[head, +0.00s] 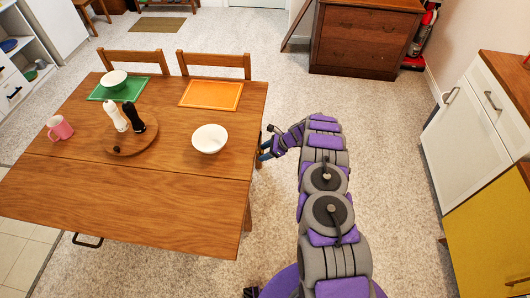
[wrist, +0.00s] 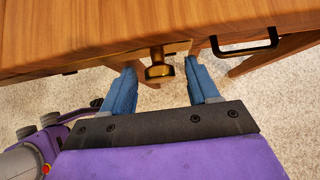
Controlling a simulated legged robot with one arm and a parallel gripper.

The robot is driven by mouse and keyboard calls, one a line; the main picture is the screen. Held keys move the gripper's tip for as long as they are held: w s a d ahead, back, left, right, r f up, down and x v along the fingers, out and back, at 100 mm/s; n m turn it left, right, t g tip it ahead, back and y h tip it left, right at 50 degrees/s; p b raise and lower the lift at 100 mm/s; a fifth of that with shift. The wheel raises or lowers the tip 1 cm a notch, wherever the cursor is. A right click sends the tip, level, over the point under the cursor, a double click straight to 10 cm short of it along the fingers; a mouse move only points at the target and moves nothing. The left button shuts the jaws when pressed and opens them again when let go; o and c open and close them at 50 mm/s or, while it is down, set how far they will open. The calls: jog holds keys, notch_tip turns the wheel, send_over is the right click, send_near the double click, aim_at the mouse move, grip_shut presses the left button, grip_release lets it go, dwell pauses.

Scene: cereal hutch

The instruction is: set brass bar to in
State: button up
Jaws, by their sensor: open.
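In the wrist view, a brass knob on a short stem (wrist: 159,72) sticks out from under the edge of the wooden table (wrist: 60,40). I take it for the end of the brass bar; the rest of the bar is hidden under the tabletop. My gripper (wrist: 161,70) is open, with one blue finger on each side of the knob and gaps to both. The knob cannot be made out there.
A black bar handle (wrist: 246,46) hangs under the table edge, right of the knob. The table (head: 130,205) holds a white bowl (head: 209,139), an orange mat (head: 211,95), and a round board (head: 128,148) with two shakers.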

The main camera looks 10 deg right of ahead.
jog(key=shift+a, duration=0.1)
grip_shut()
dwell(0.5)
